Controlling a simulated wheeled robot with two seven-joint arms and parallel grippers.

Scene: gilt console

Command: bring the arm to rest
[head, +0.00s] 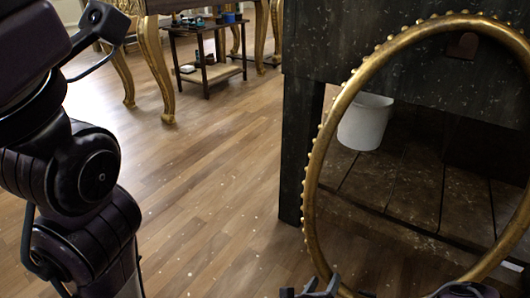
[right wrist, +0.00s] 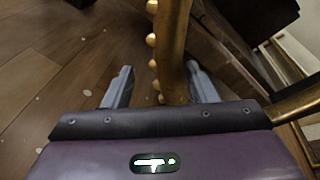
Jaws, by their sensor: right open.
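My right gripper (head: 323,286) shows only in part at the bottom edge of the head view. In the right wrist view its two grey fingers (right wrist: 160,70) are apart, one on each side of a gilt beaded bar. This bar looks like part of the gilt oval frame (head: 316,176), which stands large at the right of the head view. Gaps show between the bar and both fingers. My left arm fills the left side of the head view, and its gripper is outside the picture.
A dark cabinet (head: 303,90) with an open lower bay stands behind the frame. A white bin (head: 365,122) is in the bay. A gilt-legged table (head: 152,60) and a small two-tier table (head: 207,74) stand at the back. The wooden floor (head: 215,170) between is clear apart from pale specks.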

